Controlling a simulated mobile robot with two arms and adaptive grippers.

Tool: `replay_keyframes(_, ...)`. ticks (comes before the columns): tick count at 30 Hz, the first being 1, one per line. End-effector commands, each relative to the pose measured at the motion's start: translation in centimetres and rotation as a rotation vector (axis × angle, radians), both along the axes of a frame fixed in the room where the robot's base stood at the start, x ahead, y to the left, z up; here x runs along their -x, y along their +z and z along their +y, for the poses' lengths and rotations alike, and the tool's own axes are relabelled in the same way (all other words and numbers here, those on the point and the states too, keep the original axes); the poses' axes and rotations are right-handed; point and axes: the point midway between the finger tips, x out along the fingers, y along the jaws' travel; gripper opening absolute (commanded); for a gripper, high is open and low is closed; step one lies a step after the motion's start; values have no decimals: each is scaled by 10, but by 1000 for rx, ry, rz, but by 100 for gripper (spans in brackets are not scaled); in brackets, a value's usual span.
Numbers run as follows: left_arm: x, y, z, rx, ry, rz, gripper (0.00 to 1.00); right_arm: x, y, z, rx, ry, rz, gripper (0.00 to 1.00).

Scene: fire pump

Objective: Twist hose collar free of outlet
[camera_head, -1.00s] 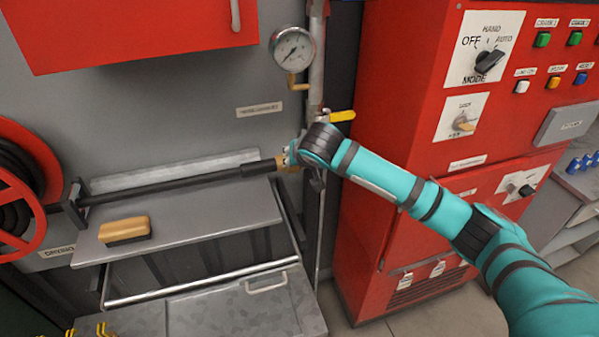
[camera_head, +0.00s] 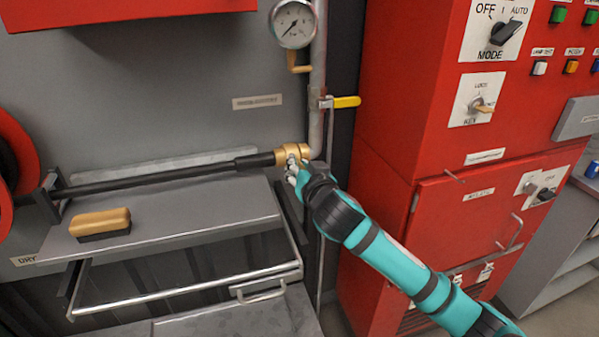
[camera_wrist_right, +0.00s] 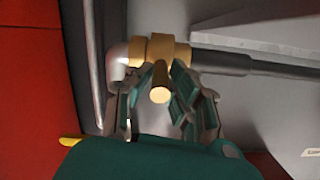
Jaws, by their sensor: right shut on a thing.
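The brass hose collar (camera_head: 290,153) sits between the black hose end (camera_head: 215,168) and the pale pipe outlet (camera_head: 317,150), joined to both. In the right wrist view, the collar (camera_wrist_right: 160,52) has a stubby lug pointing towards the camera. My right gripper (camera_head: 294,168) is at the collar from the lower right. In the wrist view its fingers (camera_wrist_right: 162,82) stand on both sides of the lug, shut on the collar. The exact contact is partly hidden. My left gripper is in neither view.
A pressure gauge (camera_head: 293,24) and a yellow-handled valve (camera_head: 346,102) sit above the collar. A red control cabinet (camera_head: 400,130) stands close on the right. A grey shelf (camera_head: 190,215) with a brush (camera_head: 100,222) lies below the hose.

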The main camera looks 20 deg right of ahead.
Motion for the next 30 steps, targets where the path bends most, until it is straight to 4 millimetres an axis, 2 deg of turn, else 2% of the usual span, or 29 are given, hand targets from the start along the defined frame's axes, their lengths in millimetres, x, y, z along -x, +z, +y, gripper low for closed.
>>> replay_keyframes(11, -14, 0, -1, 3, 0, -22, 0, 0, 2, 0, 1, 0, -10, 0)
replay_keyframes(12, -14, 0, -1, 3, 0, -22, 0, 0, 2, 0, 1, 0, -10, 19)
replay_keyframes(17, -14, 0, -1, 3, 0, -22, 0, 0, 2, 0, 1, 1, -9, 40)
replay_keyframes(26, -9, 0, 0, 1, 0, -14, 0, 0, 1, 0, 0, 2, -6, 40)
replay_keyframes(30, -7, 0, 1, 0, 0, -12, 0, 8, 2, 1, 0, 4, -7, 40)
